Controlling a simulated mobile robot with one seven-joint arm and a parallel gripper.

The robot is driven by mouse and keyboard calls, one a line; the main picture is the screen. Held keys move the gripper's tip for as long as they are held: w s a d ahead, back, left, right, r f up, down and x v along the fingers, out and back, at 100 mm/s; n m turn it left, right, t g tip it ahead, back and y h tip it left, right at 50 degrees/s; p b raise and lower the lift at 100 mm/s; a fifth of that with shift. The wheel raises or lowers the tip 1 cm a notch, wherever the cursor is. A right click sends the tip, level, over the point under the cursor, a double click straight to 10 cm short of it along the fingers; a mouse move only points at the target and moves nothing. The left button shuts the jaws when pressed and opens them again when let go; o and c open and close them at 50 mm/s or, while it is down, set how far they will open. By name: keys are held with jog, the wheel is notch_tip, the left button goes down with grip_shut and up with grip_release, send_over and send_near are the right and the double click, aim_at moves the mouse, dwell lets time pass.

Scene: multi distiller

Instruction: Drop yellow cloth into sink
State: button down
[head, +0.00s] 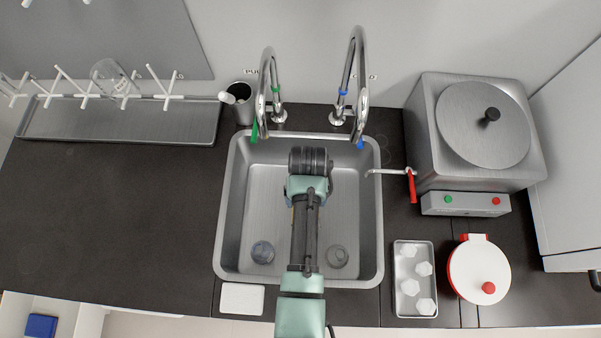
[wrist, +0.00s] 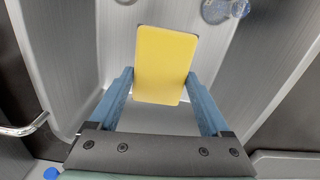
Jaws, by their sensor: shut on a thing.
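The yellow cloth (wrist: 165,60) is a flat, stiff-looking rectangle held between the two blue fingers of my gripper (wrist: 160,80) in the wrist view. The grey metal sink (head: 232,200) lies below my arm in the head view. Its inner wall and floor (wrist: 118,40) show behind the cloth in the wrist view. The cloth appears to be over the basin; its exact height above the floor is unclear. In the head view my arm hides the fingers and cloth.
Two curved taps (head: 264,95) (head: 357,85) stand at the sink's back edge. Two round items (head: 262,252) (head: 337,256) lie at the basin's front. A metal distiller (head: 450,150) with a red-handled spout (head: 412,187) stands right. The left counter (head: 110,210) is clear.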

jog(key=shift+f, duration=0.15)
grip_release()
notch_tip(320, 180, up, 13)
dwell(0.5)
dwell(0.5)
